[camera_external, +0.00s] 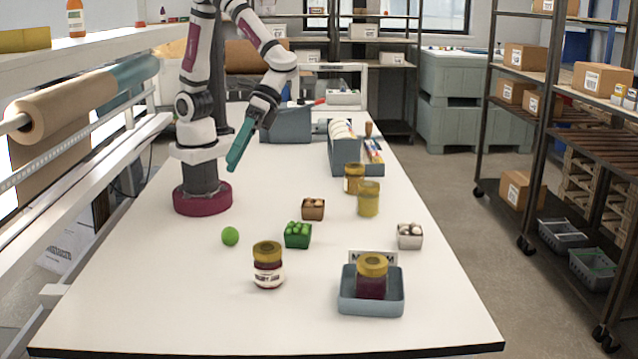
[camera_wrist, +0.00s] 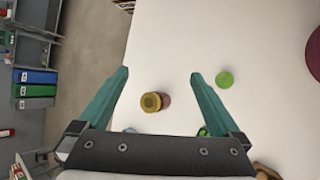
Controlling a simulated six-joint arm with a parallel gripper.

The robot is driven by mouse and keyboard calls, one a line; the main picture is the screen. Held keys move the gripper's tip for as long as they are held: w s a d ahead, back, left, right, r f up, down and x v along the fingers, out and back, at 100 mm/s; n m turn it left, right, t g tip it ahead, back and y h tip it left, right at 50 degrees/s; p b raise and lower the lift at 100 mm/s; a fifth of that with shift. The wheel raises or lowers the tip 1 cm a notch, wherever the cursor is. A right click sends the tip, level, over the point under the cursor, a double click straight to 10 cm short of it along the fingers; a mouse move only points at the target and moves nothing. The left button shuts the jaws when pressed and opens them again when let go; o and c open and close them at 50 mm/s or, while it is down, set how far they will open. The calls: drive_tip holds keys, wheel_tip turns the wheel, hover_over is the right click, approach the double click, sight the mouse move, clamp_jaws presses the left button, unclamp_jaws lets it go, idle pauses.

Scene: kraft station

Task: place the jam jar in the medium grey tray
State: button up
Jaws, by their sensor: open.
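A jam jar (camera_external: 268,267) with a gold lid, dark red contents and a white label stands upright on the white table, left of the grey tray. A jar with a gold lid (camera_wrist: 151,102) shows between my fingers in the wrist view, well beyond them. The grey tray (camera_external: 370,306) is at the front right, with a partly hidden card behind it. Another dark red jar (camera_external: 371,283) with a gold lid stands in this tray. My gripper (camera_external: 232,166) is open and empty, high above the table near my base; its teal fingers (camera_wrist: 160,75) are spread wide in the wrist view.
A green ball (camera_external: 230,236), a green punnet (camera_external: 298,235), a brown punnet (camera_external: 313,209) and a white punnet (camera_external: 409,236) stand around. Two yellow jars (camera_external: 368,199) (camera_external: 353,178) are farther back, near a grey divided bin (camera_external: 346,155). The front left table is clear.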

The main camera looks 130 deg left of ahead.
drive_tip(key=s+a+m+y, duration=0.5)
drive_tip(key=s+a+m, duration=0.1)
drive_tip(key=s+m, duration=0.1)
drive_tip(key=s+a+m+g+y, duration=0.1)
drive_tip(key=s+a+m+y, duration=0.4)
drive_tip(key=s, duration=0.5)
drive_tip(key=a+m, duration=0.2)
drive_tip(key=shift+s+a+r+m, duration=0.15)
drive_tip(key=shift+s+r+m, duration=0.1)
drive_tip(key=shift+r+m, duration=0.1)
